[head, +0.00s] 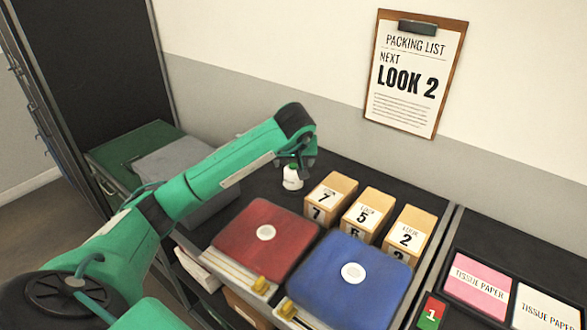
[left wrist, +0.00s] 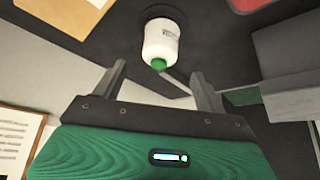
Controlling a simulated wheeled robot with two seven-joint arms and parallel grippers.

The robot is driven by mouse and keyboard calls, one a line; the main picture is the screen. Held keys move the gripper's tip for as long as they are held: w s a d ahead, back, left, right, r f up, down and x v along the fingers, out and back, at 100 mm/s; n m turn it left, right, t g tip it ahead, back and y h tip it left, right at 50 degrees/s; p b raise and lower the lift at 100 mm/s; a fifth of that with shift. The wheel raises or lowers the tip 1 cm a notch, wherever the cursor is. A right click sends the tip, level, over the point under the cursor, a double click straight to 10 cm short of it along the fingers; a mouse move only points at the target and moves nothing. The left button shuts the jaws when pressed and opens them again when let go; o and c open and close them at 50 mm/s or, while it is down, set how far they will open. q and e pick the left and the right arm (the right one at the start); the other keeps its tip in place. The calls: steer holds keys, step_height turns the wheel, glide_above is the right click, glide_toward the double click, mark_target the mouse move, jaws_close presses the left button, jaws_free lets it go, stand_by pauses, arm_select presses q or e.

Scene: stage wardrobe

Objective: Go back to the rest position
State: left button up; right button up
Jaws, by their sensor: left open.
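My left arm reaches from the left across the dark counter, and its left gripper (head: 299,163) hangs at the back beside a small white bottle (head: 292,179). In the left wrist view the two fingers of my left gripper (left wrist: 160,82) are spread apart with nothing between their tips. The white bottle with a green cap (left wrist: 161,44) stands just beyond the fingertips there, apparently clear of them. In the head view the arm hides part of the gripper and the bottle's top. My right gripper is in neither view.
A red case (head: 262,240) and a blue case (head: 345,285) lie in front. A grey bin (head: 215,190) lies under the arm. A packing list (head: 415,70) hangs on the wall.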

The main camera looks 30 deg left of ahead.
arm_select(q)
steer(key=shift+s+d+r, duration=0.1)
steer(key=shift+s+r, duration=0.05)
steer(key=shift+r, duration=0.15)
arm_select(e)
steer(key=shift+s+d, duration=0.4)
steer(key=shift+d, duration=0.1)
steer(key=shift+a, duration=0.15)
